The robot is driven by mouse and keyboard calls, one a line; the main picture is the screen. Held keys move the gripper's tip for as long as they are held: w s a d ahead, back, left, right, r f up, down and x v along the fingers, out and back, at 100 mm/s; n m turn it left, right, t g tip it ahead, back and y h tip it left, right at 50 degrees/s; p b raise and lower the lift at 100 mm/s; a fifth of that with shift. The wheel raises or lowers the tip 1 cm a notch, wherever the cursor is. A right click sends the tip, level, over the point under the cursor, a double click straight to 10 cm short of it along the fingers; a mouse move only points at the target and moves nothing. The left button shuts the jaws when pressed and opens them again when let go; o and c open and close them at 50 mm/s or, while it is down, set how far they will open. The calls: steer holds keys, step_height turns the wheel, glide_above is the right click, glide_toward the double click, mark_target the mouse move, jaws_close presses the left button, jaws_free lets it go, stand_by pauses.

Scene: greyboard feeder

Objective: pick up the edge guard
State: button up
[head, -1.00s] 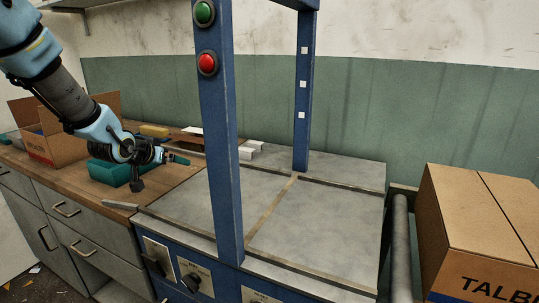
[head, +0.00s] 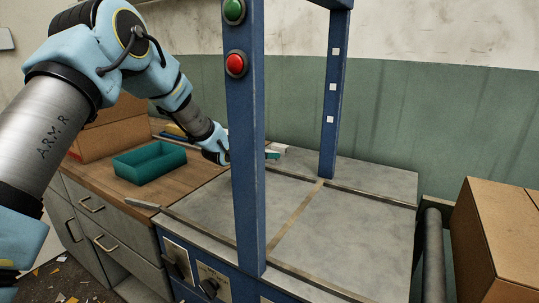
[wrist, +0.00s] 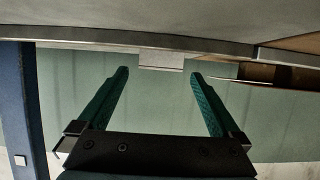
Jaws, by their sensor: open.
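A small pale piece, which I take to be the edge guard (head: 280,148), lies at the back edge of the grey machine top, just right of the front blue post in the head view. In the wrist view the pale guard (wrist: 161,61) sits at the metal rim, between and just beyond the fingertips. My gripper (wrist: 160,73) is open, its two teal fingers apart with nothing between them. In the head view my gripper (head: 272,155) is partly hidden behind the blue post; a teal fingertip shows close to the guard. I cannot tell whether they touch.
The blue post (head: 248,170) with green and red buttons stands in front of my gripper. A teal tray (head: 150,175) sits on the wooden bench. A cardboard box (head: 495,240) stands at right beyond a roller. The grey machine top (head: 350,215) is clear.

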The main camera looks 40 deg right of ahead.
steer(key=shift+x, duration=1.45)
steer(key=shift+c, duration=0.2)
steer(key=c, duration=1.2)
